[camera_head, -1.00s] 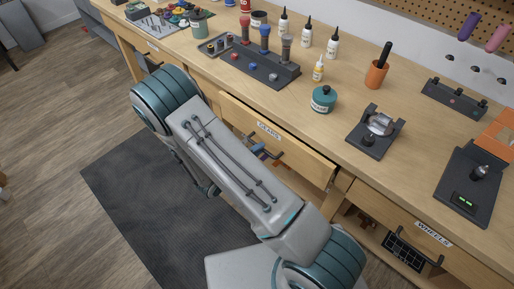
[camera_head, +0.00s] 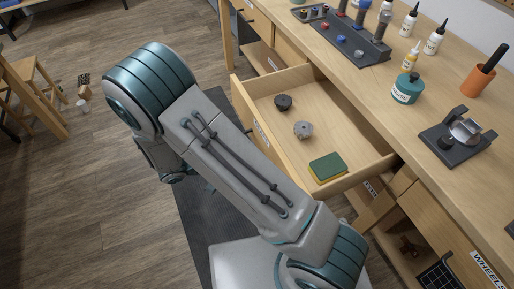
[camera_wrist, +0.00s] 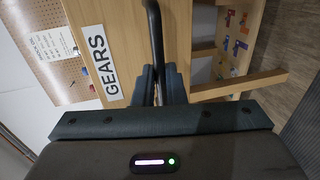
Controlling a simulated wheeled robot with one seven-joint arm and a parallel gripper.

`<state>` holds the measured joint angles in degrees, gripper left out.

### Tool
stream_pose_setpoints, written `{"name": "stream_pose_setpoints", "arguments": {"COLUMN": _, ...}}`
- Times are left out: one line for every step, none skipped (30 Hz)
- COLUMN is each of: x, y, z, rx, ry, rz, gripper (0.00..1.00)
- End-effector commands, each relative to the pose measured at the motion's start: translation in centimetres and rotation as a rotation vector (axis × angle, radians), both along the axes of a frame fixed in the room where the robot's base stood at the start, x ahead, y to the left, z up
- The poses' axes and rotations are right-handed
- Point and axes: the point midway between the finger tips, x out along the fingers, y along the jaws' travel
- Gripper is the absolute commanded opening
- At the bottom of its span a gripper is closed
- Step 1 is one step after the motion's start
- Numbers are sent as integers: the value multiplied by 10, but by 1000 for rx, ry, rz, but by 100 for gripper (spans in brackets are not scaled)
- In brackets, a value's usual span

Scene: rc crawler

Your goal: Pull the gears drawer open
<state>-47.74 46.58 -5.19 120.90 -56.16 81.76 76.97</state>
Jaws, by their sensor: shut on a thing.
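The gears drawer (camera_head: 330,128) stands well out from the bench in the head view. Inside lie a dark round part (camera_head: 283,102), a grey gear-like part (camera_head: 303,129) and a green and yellow sponge (camera_head: 327,168). Its front panel is partly hidden by my arm. In the wrist view, the GEARS label (camera_wrist: 98,66) is on the drawer front, left of the dark bar handle (camera_wrist: 154,32). My gripper (camera_wrist: 158,82) is shut on that handle. In the head view, my arm hides the gripper and the handle.
The bench top (camera_head: 375,92) carries a teal grease jar (camera_head: 407,88), several bottles, an orange cup (camera_head: 479,91) and a dark stand (camera_head: 458,136). The wheels drawer (camera_head: 445,225) is at the lower right.

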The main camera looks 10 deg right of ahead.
Motion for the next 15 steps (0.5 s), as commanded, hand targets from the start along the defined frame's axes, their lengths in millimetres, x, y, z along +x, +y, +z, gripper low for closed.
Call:
{"name": "stream_pose_setpoints", "arguments": {"x": 0, "y": 8, "z": -3, "rx": 2, "ry": 0, "rz": -1, "gripper": 0}}
{"name": "stream_pose_setpoints", "arguments": {"x": -1, "y": 12, "z": -3, "rx": 3, "ry": -1, "rz": -2, "gripper": 0}}
{"name": "stream_pose_setpoints", "arguments": {"x": -1, "y": 17, "z": -2, "rx": 2, "ry": -1, "rz": -2, "gripper": 0}}
{"name": "stream_pose_setpoints", "arguments": {"x": -1, "y": 20, "z": -2, "rx": 1, "ry": -1, "rz": -2, "gripper": 0}}
{"name": "stream_pose_setpoints", "arguments": {"x": -1, "y": 23, "z": -2, "rx": 1, "ry": 0, "rz": -2, "gripper": 0}}
{"name": "stream_pose_setpoints", "arguments": {"x": -2, "y": 26, "z": -2, "rx": 2, "ry": 1, "rz": -2, "gripper": 0}}
{"name": "stream_pose_setpoints", "arguments": {"x": -2, "y": 29, "z": -2, "rx": 2, "ry": 1, "rz": -2, "gripper": 0}}
{"name": "stream_pose_setpoints", "arguments": {"x": -2, "y": 31, "z": -2, "rx": 2, "ry": 0, "rz": -2, "gripper": 0}}
{"name": "stream_pose_setpoints", "arguments": {"x": -2, "y": 33, "z": -1, "rx": 1, "ry": 0, "rz": -2, "gripper": 0}}
{"name": "stream_pose_setpoints", "arguments": {"x": -2, "y": 35, "z": -1, "rx": 1, "ry": 0, "rz": -1, "gripper": 0}}
{"name": "stream_pose_setpoints", "arguments": {"x": -2, "y": 36, "z": -1, "rx": 0, "ry": 0, "rz": -1, "gripper": 0}}
{"name": "stream_pose_setpoints", "arguments": {"x": -2, "y": 37, "z": -1, "rx": 0, "ry": 0, "rz": 0, "gripper": 0}}
{"name": "stream_pose_setpoints", "arguments": {"x": -2, "y": 37, "z": -1, "rx": 0, "ry": 1, "rz": 0, "gripper": 0}}
{"name": "stream_pose_setpoints", "arguments": {"x": -3, "y": 38, "z": -1, "rx": 0, "ry": 1, "rz": 0, "gripper": 0}}
{"name": "stream_pose_setpoints", "arguments": {"x": -2, "y": 38, "z": -1, "rx": 0, "ry": 1, "rz": 0, "gripper": 0}}
